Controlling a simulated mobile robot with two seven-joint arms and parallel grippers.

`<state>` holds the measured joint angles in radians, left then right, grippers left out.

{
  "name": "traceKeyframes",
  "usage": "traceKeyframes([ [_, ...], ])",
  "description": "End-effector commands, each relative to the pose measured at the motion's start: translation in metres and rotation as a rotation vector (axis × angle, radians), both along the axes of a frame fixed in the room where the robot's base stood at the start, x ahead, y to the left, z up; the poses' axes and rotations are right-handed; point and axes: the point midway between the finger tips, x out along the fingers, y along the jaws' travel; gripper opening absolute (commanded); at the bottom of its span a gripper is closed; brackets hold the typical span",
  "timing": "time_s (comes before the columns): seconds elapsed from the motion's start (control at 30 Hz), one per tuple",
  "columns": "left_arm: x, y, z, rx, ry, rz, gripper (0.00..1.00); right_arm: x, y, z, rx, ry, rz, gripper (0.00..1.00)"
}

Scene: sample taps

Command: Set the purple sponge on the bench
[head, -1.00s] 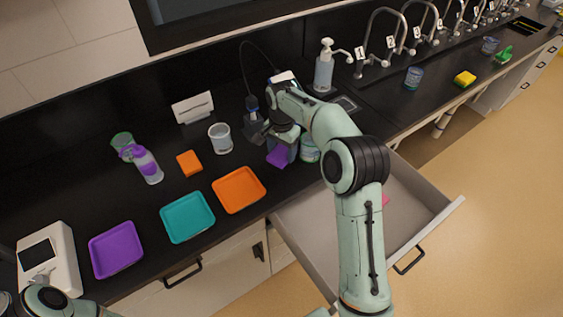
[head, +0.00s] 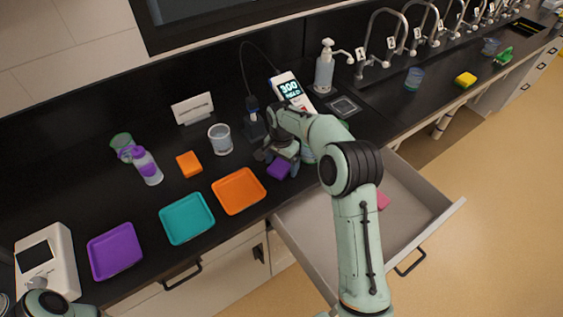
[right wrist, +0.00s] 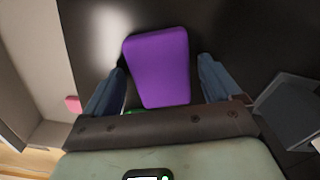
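The purple sponge (head: 279,169) is on the black bench (head: 205,105), near its front edge and right of the orange tray. In the right wrist view the purple sponge (right wrist: 160,66) lies between the two fingers of my right gripper (right wrist: 162,72), with a gap on each side. The right gripper (head: 277,160) is open and low over the bench; its arm partly covers it in the head view. The left arm shows only at the bottom left corner, and its gripper is out of view.
Purple (head: 115,252), teal (head: 187,219) and orange (head: 239,191) trays line the front of the bench. An orange sponge (head: 189,164) and a beaker (head: 220,139) stand behind. An open drawer (head: 430,212) juts out below, holding a pink item (head: 383,200).

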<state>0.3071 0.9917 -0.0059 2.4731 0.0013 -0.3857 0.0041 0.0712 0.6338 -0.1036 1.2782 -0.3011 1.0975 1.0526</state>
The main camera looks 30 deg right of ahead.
Motion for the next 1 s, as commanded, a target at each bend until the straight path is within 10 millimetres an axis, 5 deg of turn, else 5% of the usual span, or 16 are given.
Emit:
traceKeyframes([
  [0.37, 0.002, 0.0, 0.002, 0.0, -0.002, 0.0, 0.43, 0.001, 0.0, 0.012, 0.0, -0.002, 0.0, 0.9],
  [0.8, 0.02, 0.0, 0.017, 0.0, -0.022, 0.0, 0.43, 0.002, 0.0, 0.102, 0.0, -0.006, 0.001, 0.9],
  [1.0, 0.024, 0.0, 0.02, 0.0, -0.028, 0.0, 0.43, 0.001, 0.0, 0.122, 0.0, -0.002, 0.001, 0.9],
])
